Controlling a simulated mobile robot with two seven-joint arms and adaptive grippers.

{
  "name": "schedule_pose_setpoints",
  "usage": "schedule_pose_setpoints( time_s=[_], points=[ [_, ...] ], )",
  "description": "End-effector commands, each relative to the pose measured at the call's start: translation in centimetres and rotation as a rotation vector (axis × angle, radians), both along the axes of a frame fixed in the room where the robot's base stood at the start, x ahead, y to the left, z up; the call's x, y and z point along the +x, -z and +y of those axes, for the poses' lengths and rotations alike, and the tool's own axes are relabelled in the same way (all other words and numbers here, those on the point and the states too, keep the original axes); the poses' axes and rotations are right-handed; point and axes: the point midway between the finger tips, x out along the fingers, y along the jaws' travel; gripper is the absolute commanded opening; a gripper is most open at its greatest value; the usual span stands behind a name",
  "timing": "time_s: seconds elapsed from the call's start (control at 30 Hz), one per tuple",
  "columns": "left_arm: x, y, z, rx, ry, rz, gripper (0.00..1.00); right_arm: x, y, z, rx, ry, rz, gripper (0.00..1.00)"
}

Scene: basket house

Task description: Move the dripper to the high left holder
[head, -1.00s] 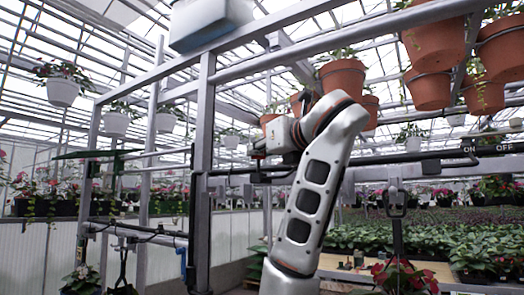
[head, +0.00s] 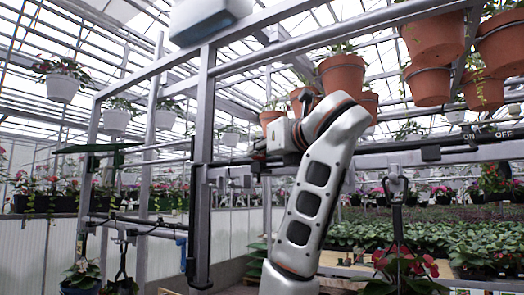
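One of my arms, which looks like the right, rises from the bottom middle of the head view and bends left at its top. Its wrist end (head: 280,136) is in front of the metal frame's dark horizontal bar, and I cannot make out its fingertips. My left gripper is out of view. I cannot pick out the dripper with certainty. A thin dark upright piece (head: 304,88) shows just above the wrist, below the terracotta pots; I cannot tell what it is. A metal frame with an upright post (head: 203,120) stands left of the arm. I cannot identify the high left holder.
A pale blue-white box (head: 208,16) sits high on the frame. Terracotta pots (head: 342,74) hang at the upper right, close above my arm. A white hanging pot (head: 62,88) is at the far left. A grey hanging clip (head: 397,187) and ON/OFF labels are at right.

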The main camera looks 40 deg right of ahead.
Motion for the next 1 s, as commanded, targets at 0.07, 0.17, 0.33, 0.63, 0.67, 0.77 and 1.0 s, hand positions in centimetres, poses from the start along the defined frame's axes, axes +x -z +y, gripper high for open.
schedule_pose_setpoints(
  time_s=[0.07, 0.17, 0.33, 0.63, 0.67, 0.77, 1.0],
  points=[
    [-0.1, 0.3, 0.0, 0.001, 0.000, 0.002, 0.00, 0.0, 0.3, 0.0, 0.000, 0.000, 0.001, 0.14],
    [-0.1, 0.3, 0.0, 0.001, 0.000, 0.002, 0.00, 0.0, 0.3, 0.0, 0.000, 0.000, 0.000, 0.14],
    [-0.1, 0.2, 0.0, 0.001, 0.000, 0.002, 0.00, 0.0, 0.3, 0.0, 0.000, 0.000, 0.000, 0.30],
    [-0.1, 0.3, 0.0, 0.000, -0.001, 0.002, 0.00, 0.0, 0.3, 0.0, 0.000, 0.000, 0.000, 0.42],
    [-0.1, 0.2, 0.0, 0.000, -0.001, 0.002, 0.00, 0.0, 0.3, 0.0, 0.000, 0.000, 0.000, 0.42],
    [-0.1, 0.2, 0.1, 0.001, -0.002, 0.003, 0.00, -0.1, 0.2, 0.0, 0.000, 0.001, 0.000, 0.42],
    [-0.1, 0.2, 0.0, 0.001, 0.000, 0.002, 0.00, -2.2, 0.2, 0.2, -0.001, 0.003, -0.003, 0.42]
  ],
)
